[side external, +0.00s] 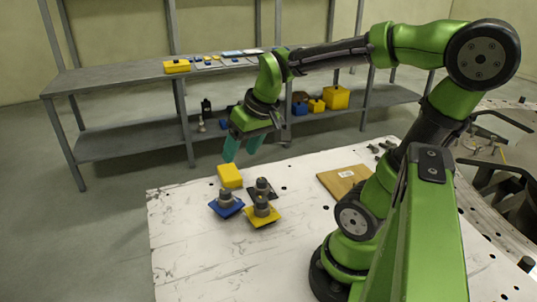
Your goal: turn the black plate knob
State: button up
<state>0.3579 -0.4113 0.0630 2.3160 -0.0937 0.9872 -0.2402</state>
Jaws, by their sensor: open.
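The black plate (254,196) lies on the white table, partly hidden by the yellow plate's knob in front of it. Its grey knob (262,186) stands upright on it. My gripper (241,153) has teal fingers that are apart and empty. It hangs in the air above the far part of the table, up and slightly left of the black plate's knob, and touches nothing.
A blue plate with a grey knob (226,204) is left of the black plate. A yellow plate with a knob (262,214) is in front. A yellow block (230,176) sits behind the blue plate. A wooden board (342,181) lies to the right. The table's left front is clear.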

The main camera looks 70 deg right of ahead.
jog(key=w+d+f+n+g, duration=0.2)
jog(key=d+n, duration=0.2)
jog(key=d, duration=0.4)
jog(key=n+g, duration=0.2)
jog(key=n, duration=0.9)
send_over(261, 180)
notch_tip(261, 180, down, 16)
jog(key=shift+f, duration=0.25)
jog(key=c, duration=1)
jog(key=shift+c, duration=0.3)
